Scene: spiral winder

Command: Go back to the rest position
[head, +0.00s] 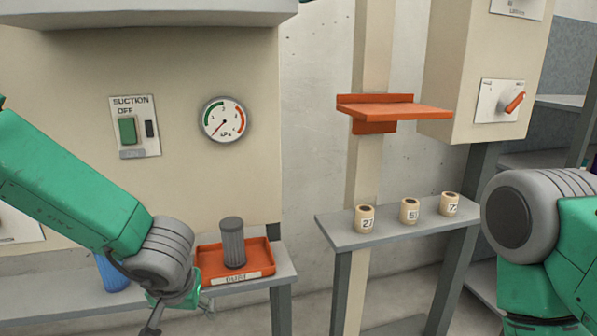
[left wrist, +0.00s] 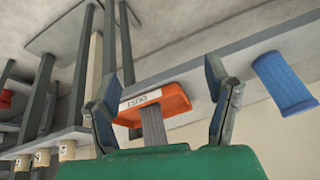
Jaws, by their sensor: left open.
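My left gripper (head: 180,311) is low in the head view, in front of the grey shelf and just left of the orange tray. In the left wrist view its two fingers (left wrist: 165,85) are spread apart with nothing held between them. A grey ribbed cylinder (head: 232,243) stands upright in the orange tray (head: 264,262), apart from the gripper. The tray also shows between the fingers in the left wrist view (left wrist: 172,100). My right arm shows at the right edge of the head view, but its gripper is out of sight.
A blue cylinder (head: 112,273) is on the shelf, partly behind my left arm. A suction switch (head: 128,130) and a gauge (head: 224,119) are on the wall panel. Three numbered tan spools (head: 409,211) stand on a grey shelf (head: 350,240) below an orange ledge (head: 395,109).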

